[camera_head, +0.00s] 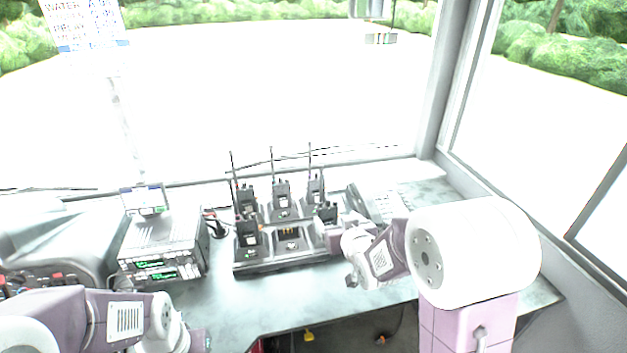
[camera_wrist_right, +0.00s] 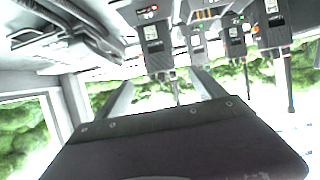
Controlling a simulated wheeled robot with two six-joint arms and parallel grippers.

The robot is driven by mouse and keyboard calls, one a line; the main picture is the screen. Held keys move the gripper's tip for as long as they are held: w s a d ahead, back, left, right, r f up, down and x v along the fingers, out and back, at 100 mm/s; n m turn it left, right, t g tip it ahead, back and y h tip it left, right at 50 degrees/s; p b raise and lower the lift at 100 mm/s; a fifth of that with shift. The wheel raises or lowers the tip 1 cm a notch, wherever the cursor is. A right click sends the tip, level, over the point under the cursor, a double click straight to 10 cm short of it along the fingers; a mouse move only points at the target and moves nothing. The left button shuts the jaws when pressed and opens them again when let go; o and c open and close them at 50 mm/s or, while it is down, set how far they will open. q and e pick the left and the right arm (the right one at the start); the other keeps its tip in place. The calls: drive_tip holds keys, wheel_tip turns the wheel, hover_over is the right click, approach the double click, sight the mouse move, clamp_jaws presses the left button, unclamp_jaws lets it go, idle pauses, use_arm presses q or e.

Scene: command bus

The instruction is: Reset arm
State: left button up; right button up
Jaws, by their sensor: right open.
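My right arm reaches in from the right in the head view, and its gripper (camera_head: 333,232) is beside the right end of a black radio charger (camera_head: 285,262). In the right wrist view, which looks upside down, the two fingers of this gripper (camera_wrist_right: 162,88) are spread apart with nothing between them. A black handheld radio (camera_wrist_right: 155,48) shows beyond the fingertips. My left arm is at the bottom left of the head view. Its gripper (camera_head: 198,341) shows only in part at the lower edge, and its jaws are hidden.
Several radios with tall antennas stand in the charger; one front slot (camera_head: 289,238) is empty. A grey radio unit (camera_head: 165,250) with green displays sits left of it. Windows and a pillar (camera_head: 450,85) bound the desk. The front middle of the desk (camera_head: 290,300) is clear.

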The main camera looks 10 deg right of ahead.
use_arm(q)
wheel_tip(320, 180, up, 4)
drive_tip(key=p, duration=0.4)
drive_tip(key=shift+w, duration=0.1)
use_arm(e)
drive_tip(key=s+r+g+p, duration=0.2)
drive_tip(key=s+r+p, duration=0.1)
drive_tip(key=r, duration=0.3)
use_arm(q)
wheel_tip(320, 180, up, 4)
drive_tip(key=shift+f+p, duration=0.2)
drive_tip(key=shift+p, duration=0.1)
use_arm(e)
drive_tip(key=s+f+g, duration=0.5)
drive_tip(key=s, duration=0.5)
drive_tip(key=s+f+g, duration=0.5)
drive_tip(key=s, duration=0.6)
drive_tip(key=shift+s+m, duration=0.15)
drive_tip(key=shift+m, duration=0.15)
drive_tip(key=shift+f, duration=0.1)
